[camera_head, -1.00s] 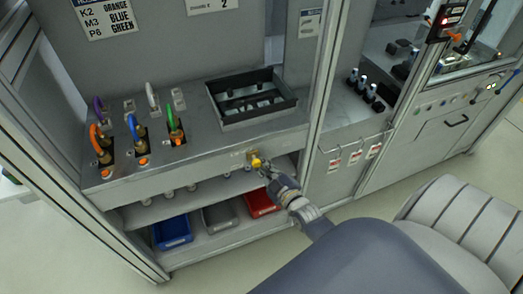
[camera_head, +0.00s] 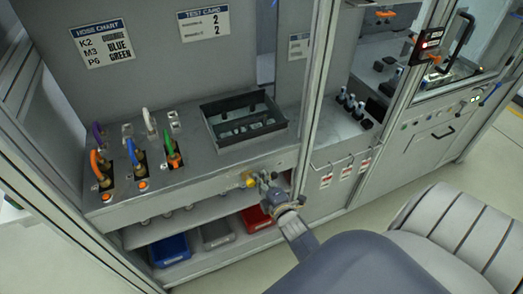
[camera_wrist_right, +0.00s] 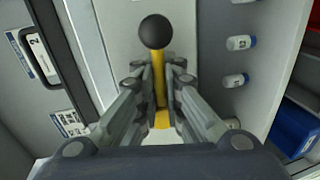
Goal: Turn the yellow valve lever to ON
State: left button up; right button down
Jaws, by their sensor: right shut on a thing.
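The yellow valve lever is on the front face of the bench in the head view, where its yellow part (camera_head: 249,180) shows just left of my right gripper (camera_head: 264,181). In the right wrist view the yellow lever (camera_wrist_right: 159,88) has a black ball knob at its end. There my right gripper (camera_wrist_right: 160,92) has its two fingers closed on either side of the lever's shaft. The fingers and the bench edge hide part of the valve. I cannot read any ON mark. My left gripper is not in view.
Coloured hoses stand in fittings (camera_head: 133,151) on the bench's left. A dark tray (camera_head: 245,122) sits on the bench above the valve. Blue (camera_head: 170,250), grey and red bins are on the shelf below. A metal post (camera_head: 312,100) stands right of the valve.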

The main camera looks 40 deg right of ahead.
jog(key=shift+w+a+r+n, duration=0.15)
jog(key=shift+a+r+n, duration=0.15)
jog(key=shift+n, duration=0.1)
jog(key=c, duration=1.8)
grip_release()
jog(key=shift+o, duration=0.4)
jog(key=shift+a, duration=0.1)
jog(key=shift+f, duration=0.1)
jog(key=v, duration=1.2)
